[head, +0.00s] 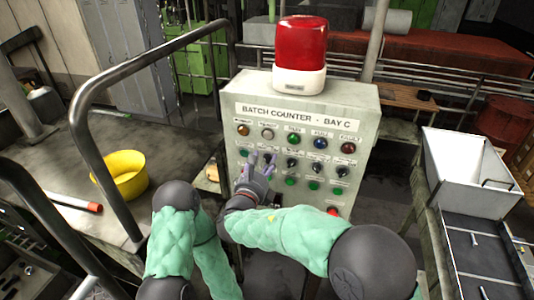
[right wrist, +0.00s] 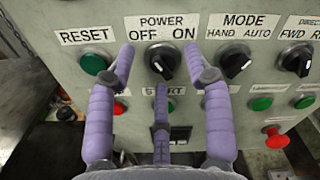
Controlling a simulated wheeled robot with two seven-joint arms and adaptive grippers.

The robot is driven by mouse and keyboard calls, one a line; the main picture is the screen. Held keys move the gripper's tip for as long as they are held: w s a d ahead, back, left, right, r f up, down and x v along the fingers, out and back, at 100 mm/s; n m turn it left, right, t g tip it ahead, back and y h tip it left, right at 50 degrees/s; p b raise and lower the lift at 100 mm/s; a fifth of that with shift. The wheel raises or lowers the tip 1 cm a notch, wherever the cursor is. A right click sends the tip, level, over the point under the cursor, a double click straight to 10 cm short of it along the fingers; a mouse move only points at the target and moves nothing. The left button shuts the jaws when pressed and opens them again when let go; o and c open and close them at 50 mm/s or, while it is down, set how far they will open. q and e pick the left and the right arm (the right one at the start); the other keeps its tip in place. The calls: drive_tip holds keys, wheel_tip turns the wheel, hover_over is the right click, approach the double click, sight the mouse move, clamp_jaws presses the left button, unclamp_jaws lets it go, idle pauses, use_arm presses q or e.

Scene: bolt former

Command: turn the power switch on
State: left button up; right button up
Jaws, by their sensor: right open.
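The power switch (right wrist: 161,60) is a black rotary knob with a light pointer mark, below a label reading POWER OFF ON. I cannot tell for sure which side its mark points to. My right gripper (right wrist: 167,68) is open and empty, its purple fingers spread on either side of the knob, with a third finger below. Whether they touch it cannot be told. In the head view my right gripper (head: 259,164) is at the left part of the control panel (head: 365,130) and largely hides the switch. My left gripper is not in view.
A green reset button (right wrist: 94,64) is left of the switch and the mode knob (right wrist: 235,62) is right of it. A red button (right wrist: 277,138) is lower right. A red beacon (head: 300,45) tops the panel. A metal rail (head: 105,150) stands at left; a white bin (head: 470,170) stands at right.

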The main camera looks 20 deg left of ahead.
drive_tip(key=shift+w, duration=0.6)
drive_tip(key=shift+s+r, duration=0.1)
drive_tip(key=shift+s, duration=0.2)
drive_tip(key=shift+c, duration=0.8)
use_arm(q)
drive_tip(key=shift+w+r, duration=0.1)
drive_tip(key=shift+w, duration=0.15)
use_arm(e)
drive_tip(key=shift+r, duration=0.1)
clamp_jaws()
